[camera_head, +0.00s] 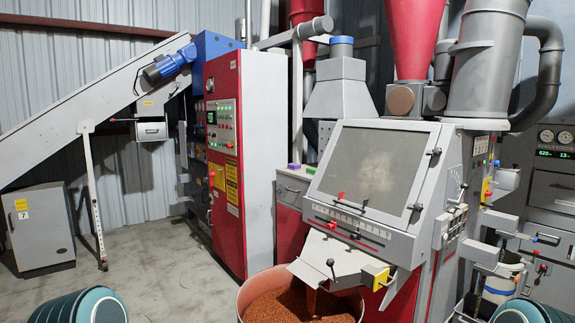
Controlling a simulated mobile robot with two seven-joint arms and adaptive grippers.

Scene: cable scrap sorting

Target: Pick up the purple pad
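The purple pad (294,166) is a small flat piece on top of a low grey cabinet, between the tall red and white control cabinet and the machine with the sloped screen. It is far from me and small in the view. A green pad (310,170) lies just to its right. Neither of my grippers is in view, so I cannot see whether they are open or shut.
The grey cabinet (291,189) stands behind a round tub (243,299) of copper-coloured granules. The sloped-screen machine (370,170) with its chute stands to the right. The red control cabinet (226,190) borders the left. Concrete floor (160,270) is open at left.

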